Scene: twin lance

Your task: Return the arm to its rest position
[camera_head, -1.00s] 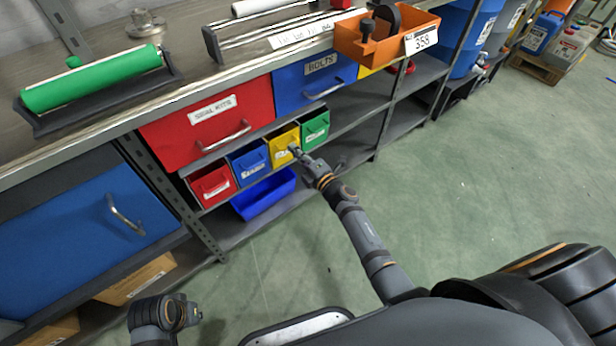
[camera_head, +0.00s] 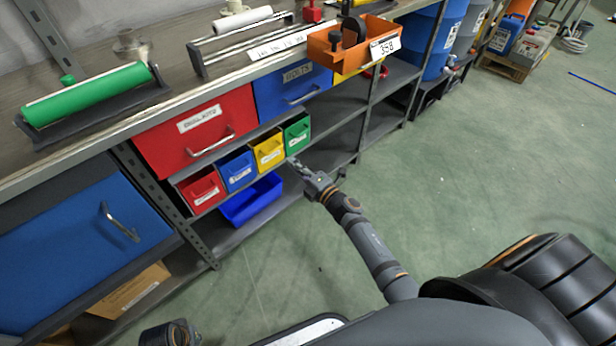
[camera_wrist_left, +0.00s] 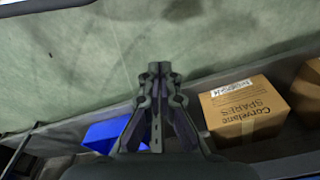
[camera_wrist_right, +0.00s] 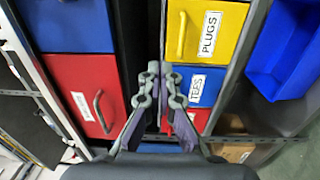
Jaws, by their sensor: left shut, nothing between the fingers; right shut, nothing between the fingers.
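My right gripper (camera_head: 297,165) is just in front of the small bins, below the green bin (camera_head: 297,133) and apart from the yellow bin (camera_head: 269,150). In the right wrist view it (camera_wrist_right: 160,72) is shut and empty, with the yellow bin marked PLUGS and the blue TEES bin (camera_wrist_right: 196,86) beyond it. My left gripper (camera_wrist_left: 160,70) is shut and empty in the left wrist view, over the floor and lower shelf. In the head view only part of my left arm shows at the bottom edge; its gripper is out of view there.
The shelf unit holds a large red drawer (camera_head: 195,130), a blue BOLTS drawer (camera_head: 290,88), a small red bin (camera_head: 201,190) and a low blue tray (camera_head: 251,198). A cardboard box (camera_wrist_left: 244,108) is on the lower shelf. Green floor (camera_head: 470,170) is clear to the right.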

